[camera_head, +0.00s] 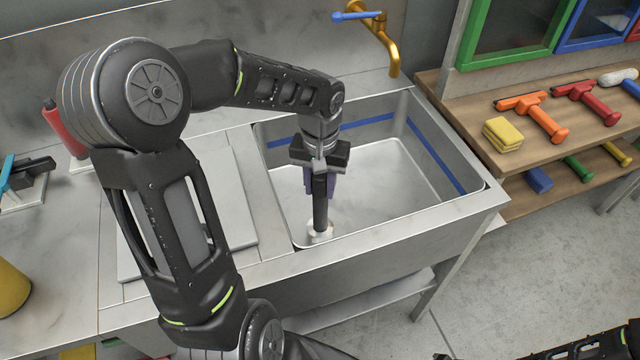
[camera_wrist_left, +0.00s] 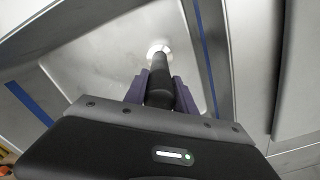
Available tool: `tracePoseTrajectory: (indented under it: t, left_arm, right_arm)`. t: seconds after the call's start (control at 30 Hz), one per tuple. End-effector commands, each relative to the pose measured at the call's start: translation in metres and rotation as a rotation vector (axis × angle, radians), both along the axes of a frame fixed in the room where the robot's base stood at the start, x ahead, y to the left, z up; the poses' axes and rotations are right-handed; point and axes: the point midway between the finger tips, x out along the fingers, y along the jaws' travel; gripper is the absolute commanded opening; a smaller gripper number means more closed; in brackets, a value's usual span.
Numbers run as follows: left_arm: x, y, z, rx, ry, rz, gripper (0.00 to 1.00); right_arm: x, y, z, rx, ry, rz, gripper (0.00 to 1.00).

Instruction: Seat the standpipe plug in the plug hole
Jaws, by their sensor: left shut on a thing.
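The standpipe plug (camera_head: 320,213) is a dark upright tube in the steel sink basin. My left gripper (camera_head: 319,184) points down into the basin and is shut on the tube's upper part. In the left wrist view the purple fingers of the gripper (camera_wrist_left: 160,98) stand on both sides of the plug (camera_wrist_left: 158,72). The tube's lower end meets a pale round ring around the plug hole (camera_head: 320,236) near the basin's front left corner. The ring also shows in the wrist view (camera_wrist_left: 158,49). I cannot tell whether the tip is inside the hole or just above it.
The sink basin (camera_head: 395,165) has a blue line around its walls and is otherwise empty. A brass tap (camera_head: 384,40) with a blue lever hangs behind it. A wooden shelf (camera_head: 455,95) with a yellow sponge (camera_head: 502,134) and coloured tools stands to the right.

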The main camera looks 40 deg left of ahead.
Motion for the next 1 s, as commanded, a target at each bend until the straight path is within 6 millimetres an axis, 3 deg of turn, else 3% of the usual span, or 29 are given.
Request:
tracePoseTrajectory:
  t: [0.63, 0.67, 0.93, 1.0]
  left_arm:
    - [0.0, 0.0, -0.017, 0.0, -0.001, -0.001, 0.0]
    - [0.0, 0.0, -0.016, 0.0, -0.001, -0.001, 0.34]
    - [0.0, 0.0, -0.016, 0.0, -0.001, 0.0, 0.56]
    - [0.0, 0.0, -0.016, 0.0, -0.001, 0.0, 0.57]
  right_arm:
    - [0.0, 0.0, -0.015, 0.0, 0.0, 0.0, 0.36]
    - [0.0, 0.0, -0.014, 0.0, 0.0, 0.0, 0.36]
    - [0.0, 0.0, -0.013, 0.0, 0.0, 0.0, 0.36]
    - [0.0, 0.0, -0.013, 0.0, 0.0, 0.0, 0.36]
